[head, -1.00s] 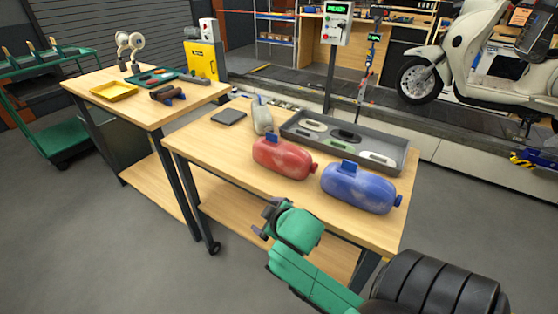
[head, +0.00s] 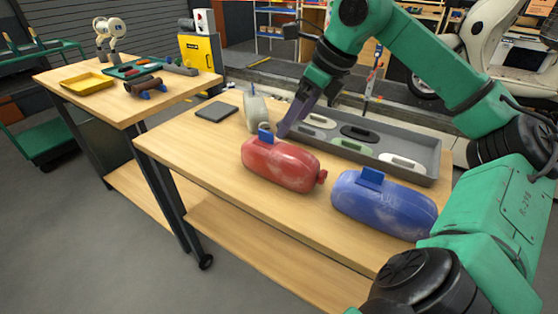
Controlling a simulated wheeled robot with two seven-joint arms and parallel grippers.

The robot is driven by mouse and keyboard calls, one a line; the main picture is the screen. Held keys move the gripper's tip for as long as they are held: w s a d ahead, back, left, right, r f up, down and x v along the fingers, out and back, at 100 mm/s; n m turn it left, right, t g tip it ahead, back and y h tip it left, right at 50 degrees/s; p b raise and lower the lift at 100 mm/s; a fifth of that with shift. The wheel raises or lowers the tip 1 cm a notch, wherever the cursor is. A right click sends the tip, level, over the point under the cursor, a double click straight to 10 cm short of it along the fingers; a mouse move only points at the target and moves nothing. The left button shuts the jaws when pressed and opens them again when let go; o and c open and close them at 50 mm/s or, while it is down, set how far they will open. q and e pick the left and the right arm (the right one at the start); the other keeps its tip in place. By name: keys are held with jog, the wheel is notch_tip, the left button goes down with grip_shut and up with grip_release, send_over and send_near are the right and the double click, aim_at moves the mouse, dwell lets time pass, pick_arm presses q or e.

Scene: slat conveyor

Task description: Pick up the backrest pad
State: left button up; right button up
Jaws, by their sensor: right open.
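The grey tray (head: 432,172) on the near table holds several oval pads: a pale one (head: 318,121), a black one (head: 358,133), a green one (head: 350,146) and a white one (head: 402,162). The black pad may be the backrest pad, but I cannot be sure. My right gripper (head: 288,128) points down at the tray's left end, left of the pale pad. It is open, with nothing visible between its fingers. I cannot tell whether it touches the tray. The arm passes above the tray's far right. My left gripper is not in view.
A red tank (head: 280,166) and a blue tank (head: 384,205) lie in front of the tray. A whitish bottle (head: 256,112) stands left of the gripper, near a flat dark square (head: 216,111). The table's (head: 185,148) left front is clear.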

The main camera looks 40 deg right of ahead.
aim_at(279, 158)
jog(key=shift+s+d+f+h, duration=0.1)
jog(key=shift+s+d+h, duration=0.2)
jog(key=shift+s+d, duration=0.25)
jog(key=x, duration=1.4)
jog(key=shift+a+b, duration=0.25)
jog(key=shift+b, duration=0.05)
grip_shut()
